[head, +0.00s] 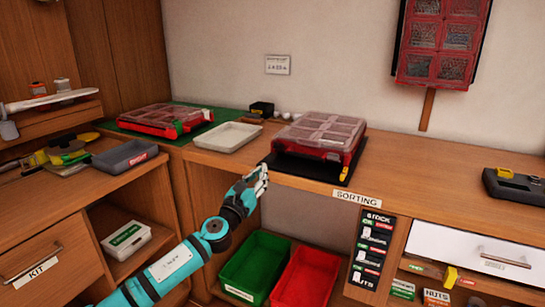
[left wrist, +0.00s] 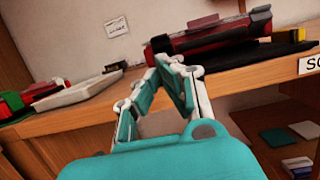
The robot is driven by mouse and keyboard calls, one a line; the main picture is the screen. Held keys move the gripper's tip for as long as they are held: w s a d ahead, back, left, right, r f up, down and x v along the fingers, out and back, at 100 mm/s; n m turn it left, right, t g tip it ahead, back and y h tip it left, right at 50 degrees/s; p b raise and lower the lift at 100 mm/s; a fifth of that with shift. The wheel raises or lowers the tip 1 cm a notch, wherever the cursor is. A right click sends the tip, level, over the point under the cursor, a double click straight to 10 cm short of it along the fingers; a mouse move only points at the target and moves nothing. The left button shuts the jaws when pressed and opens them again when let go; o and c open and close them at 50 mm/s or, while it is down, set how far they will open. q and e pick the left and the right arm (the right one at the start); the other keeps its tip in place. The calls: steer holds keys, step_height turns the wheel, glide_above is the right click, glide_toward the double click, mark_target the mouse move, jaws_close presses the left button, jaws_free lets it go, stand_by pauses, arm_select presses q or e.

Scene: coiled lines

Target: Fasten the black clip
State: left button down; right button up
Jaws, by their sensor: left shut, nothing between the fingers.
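A red organiser case (head: 318,134) with a clear compartment lid sits on a black mat (head: 288,166) at the counter's front edge. In the left wrist view the case (left wrist: 215,38) shows from low in front. A dark upright piece (left wrist: 160,43) at its left end and another (left wrist: 261,13) at its right may be clips; I cannot tell which is the black clip or whether either is fastened. My left gripper (head: 263,173) is shut and empty, just in front of the mat's left corner. Its fingertips (left wrist: 178,64) appear just below the case, apart from the clips. My right gripper is out of view.
A small yellow piece (head: 337,172) is at the mat's front right. A white tray (head: 228,137) and a second red case (head: 165,119) stand to the left. Green (head: 256,266) and red (head: 306,278) bins sit below.

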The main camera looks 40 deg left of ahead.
mark_target(273, 166)
arm_select(q)
steer(key=x, duration=0.8)
steer(key=shift+w, duration=0.15)
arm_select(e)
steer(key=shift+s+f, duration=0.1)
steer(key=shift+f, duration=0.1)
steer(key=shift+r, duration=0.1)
arm_select(q)
steer(key=shift+r, duration=0.1)
